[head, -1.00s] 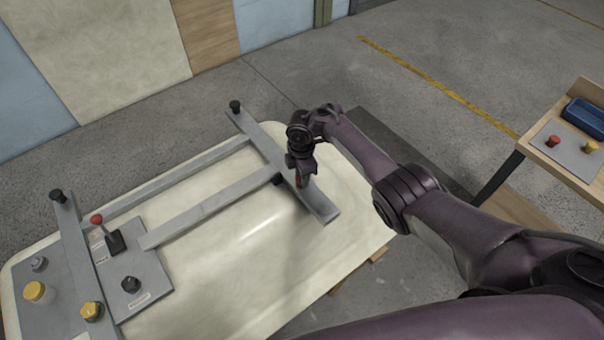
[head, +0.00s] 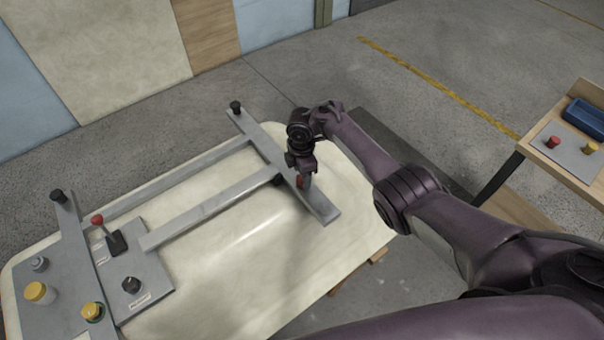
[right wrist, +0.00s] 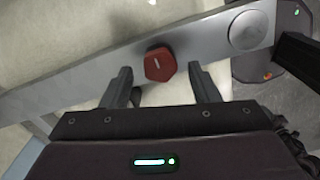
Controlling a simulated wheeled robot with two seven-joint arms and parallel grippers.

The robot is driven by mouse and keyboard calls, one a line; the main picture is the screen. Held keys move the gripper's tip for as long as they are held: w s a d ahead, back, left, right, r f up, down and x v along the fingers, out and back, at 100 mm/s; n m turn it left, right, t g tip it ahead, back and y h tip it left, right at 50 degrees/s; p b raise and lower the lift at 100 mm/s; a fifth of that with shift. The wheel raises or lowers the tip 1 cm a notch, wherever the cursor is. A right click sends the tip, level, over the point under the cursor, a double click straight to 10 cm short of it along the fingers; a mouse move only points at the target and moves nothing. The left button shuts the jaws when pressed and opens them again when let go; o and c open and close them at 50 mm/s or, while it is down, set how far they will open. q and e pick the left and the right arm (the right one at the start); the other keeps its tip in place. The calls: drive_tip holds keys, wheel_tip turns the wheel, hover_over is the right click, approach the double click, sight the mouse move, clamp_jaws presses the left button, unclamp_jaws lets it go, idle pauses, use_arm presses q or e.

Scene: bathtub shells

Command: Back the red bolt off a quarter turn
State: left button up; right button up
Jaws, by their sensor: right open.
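The red bolt (right wrist: 159,65) has a hexagonal head and stands on a grey metal bar (right wrist: 95,82). In the right wrist view it lies between the tips of my right gripper (right wrist: 160,70), with a gap on each side. The fingers are open and hold nothing. I cannot tell whether the tips are down level with the head. In the head view my right gripper (head: 302,172) is over the near part of the frame's right bar, and the red bolt (head: 300,182) shows only partly beside it. My left gripper is not in view.
The frame lies on a cream shell (head: 250,255). Black knobs (head: 236,106) stand on its bars. A grey panel (head: 148,272) at left carries a red-tipped lever (head: 97,220) and a black dial. A wooden bench (head: 545,160) at right holds a blue tray and red and yellow knobs.

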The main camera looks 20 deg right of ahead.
wheel_tip(320, 180, up, 7)
drive_tip(key=shift+f+p, duration=0.15)
drive_tip(key=shift+p, duration=0.45)
drive_tip(key=shift+f, duration=0.1)
